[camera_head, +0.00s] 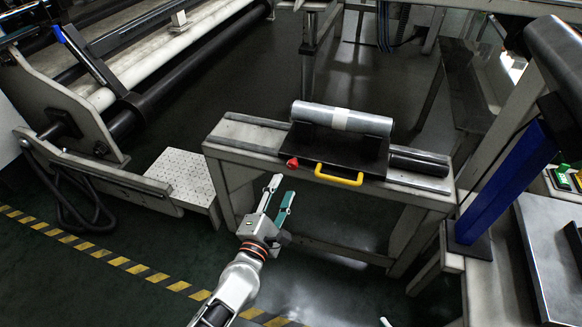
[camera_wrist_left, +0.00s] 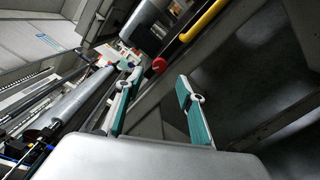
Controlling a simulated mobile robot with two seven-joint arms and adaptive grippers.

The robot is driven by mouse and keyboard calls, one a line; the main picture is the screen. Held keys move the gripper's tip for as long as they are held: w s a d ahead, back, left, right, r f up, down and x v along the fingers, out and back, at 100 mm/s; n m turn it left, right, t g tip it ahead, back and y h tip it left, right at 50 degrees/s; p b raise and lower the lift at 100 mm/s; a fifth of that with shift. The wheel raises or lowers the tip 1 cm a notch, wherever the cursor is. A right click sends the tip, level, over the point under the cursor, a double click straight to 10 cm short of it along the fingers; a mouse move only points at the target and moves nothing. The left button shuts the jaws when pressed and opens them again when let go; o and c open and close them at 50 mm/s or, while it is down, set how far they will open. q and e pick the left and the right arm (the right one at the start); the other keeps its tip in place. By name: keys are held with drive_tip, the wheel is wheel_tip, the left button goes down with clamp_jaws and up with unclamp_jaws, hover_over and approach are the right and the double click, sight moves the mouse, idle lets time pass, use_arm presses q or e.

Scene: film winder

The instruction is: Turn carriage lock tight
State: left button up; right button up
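The carriage lock looks like the small red knob (camera_head: 292,162) on the front of the black carriage (camera_head: 335,150), left of its yellow handle (camera_head: 339,175). The red knob also shows in the left wrist view (camera_wrist_left: 159,65), ahead of and between the fingertips. My left gripper (camera_head: 278,186) is open and empty, a little below and in front of the knob, not touching it. In the left wrist view its two teal-padded fingers (camera_wrist_left: 157,82) are spread apart. My right gripper is not clearly shown; only a small pale tip appears at the head view's bottom edge.
A film roll (camera_head: 322,116) lies on the carriage, which sits on a grey rail bench (camera_head: 236,134). A large roller machine (camera_head: 150,60) stands at left, with a white perforated step (camera_head: 184,177). A blue post (camera_head: 500,190) stands at right. Floor before the bench is clear.

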sight(292, 167)
use_arm(q)
drive_tip(key=shift+n+y, duration=0.3)
drive_tip(key=shift+n, duration=0.2)
drive_tip(key=b+x, duration=0.1)
drive_tip(key=x, duration=0.3)
drive_tip(key=b+x, duration=0.1)
drive_tip(key=x, duration=0.3)
drive_tip(key=shift+w+f, duration=0.1)
drive_tip(key=shift+f, duration=0.1)
drive_tip(key=shift+w+d+r, duration=0.15)
drive_tip(key=shift+w, duration=0.25)
use_arm(e)
drive_tip(key=shift+w+a+r+m+y, duration=0.3)
drive_tip(key=shift+w+a+r, duration=0.1)
drive_tip(key=shift+a+r, duration=0.15)
use_arm(q)
clamp_jaws()
